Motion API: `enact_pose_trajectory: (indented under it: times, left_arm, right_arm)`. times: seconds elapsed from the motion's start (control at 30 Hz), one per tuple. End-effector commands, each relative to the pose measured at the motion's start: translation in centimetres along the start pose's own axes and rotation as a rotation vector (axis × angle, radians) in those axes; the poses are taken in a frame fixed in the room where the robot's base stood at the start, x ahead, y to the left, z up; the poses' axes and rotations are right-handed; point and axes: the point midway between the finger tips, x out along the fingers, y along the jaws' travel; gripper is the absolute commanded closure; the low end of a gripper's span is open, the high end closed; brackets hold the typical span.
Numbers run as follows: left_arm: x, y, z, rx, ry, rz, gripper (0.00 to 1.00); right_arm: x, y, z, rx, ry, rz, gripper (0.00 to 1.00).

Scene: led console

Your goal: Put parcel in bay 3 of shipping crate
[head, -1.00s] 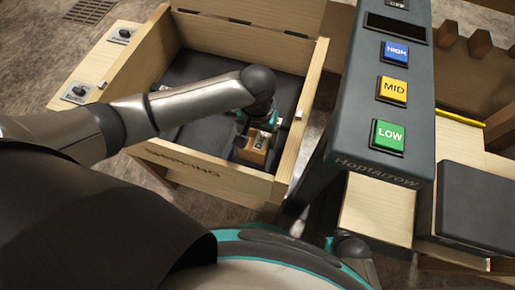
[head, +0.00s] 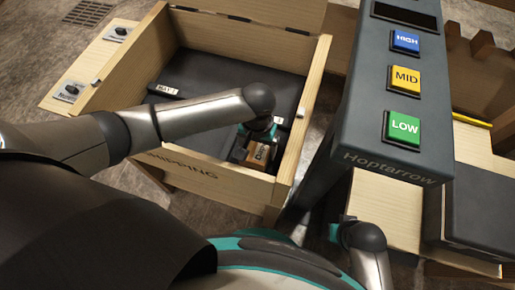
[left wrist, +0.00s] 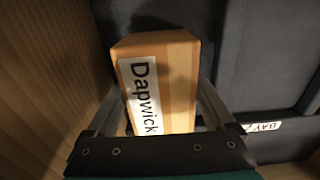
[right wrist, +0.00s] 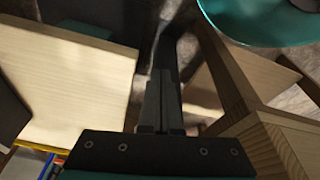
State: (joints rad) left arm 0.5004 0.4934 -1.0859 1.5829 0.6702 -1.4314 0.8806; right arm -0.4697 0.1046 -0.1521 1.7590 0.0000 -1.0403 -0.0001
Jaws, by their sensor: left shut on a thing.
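The parcel (head: 258,155) is a small orange-brown box with a white "Dapwick" label, seen close in the left wrist view (left wrist: 180,85). My left gripper (head: 254,147) is shut on it, with a finger on each side. It is down inside the wooden shipping crate (head: 205,174), at the near right corner by the front and right walls. Whether the parcel touches the crate floor cannot be told. A "BAY 1" tag (head: 168,90) shows at the crate's left; another tag (left wrist: 262,127) is partly cut off in the left wrist view. My right gripper (right wrist: 160,105) is shut and empty.
The crate has dark padded bays and an open lid (head: 265,12). A grey console (head: 385,160) with HIGH, MID and LOW buttons stands right of the crate. A pale wooden surface (head: 385,205) and dark box (head: 490,205) lie further right.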

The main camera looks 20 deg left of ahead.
Motion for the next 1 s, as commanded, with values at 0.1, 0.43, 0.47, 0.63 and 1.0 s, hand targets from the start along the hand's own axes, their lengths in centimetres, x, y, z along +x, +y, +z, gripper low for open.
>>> enact_pose_trajectory:
  times: [0.1, 0.43, 0.47, 0.63, 1.0]
  left_arm:
    - [0.0, 0.0, -0.1, 0.000, 0.002, 0.001, 1.00]
    - [0.3, 0.1, -0.1, 0.000, 0.001, 0.001, 1.00]
    - [0.4, 0.0, 0.0, 0.000, 0.000, 0.000, 0.09]
    - [0.4, 0.0, 0.0, 0.000, 0.000, 0.000, 0.00]
    - [-0.7, 0.0, 0.0, -0.001, 0.000, 0.000, 0.00]
  right_arm:
    - [-0.1, 0.0, 0.0, 0.001, 0.000, 0.000, 1.00]
    - [-0.1, 0.0, 0.0, 0.001, -0.001, 0.000, 1.00]
    - [-0.1, 0.0, 0.0, 0.001, -0.001, 0.000, 1.00]
    - [-0.1, 0.0, 0.0, 0.000, -0.001, 0.000, 1.00]
    - [0.3, 0.1, 0.2, 0.000, -0.003, 0.001, 1.00]
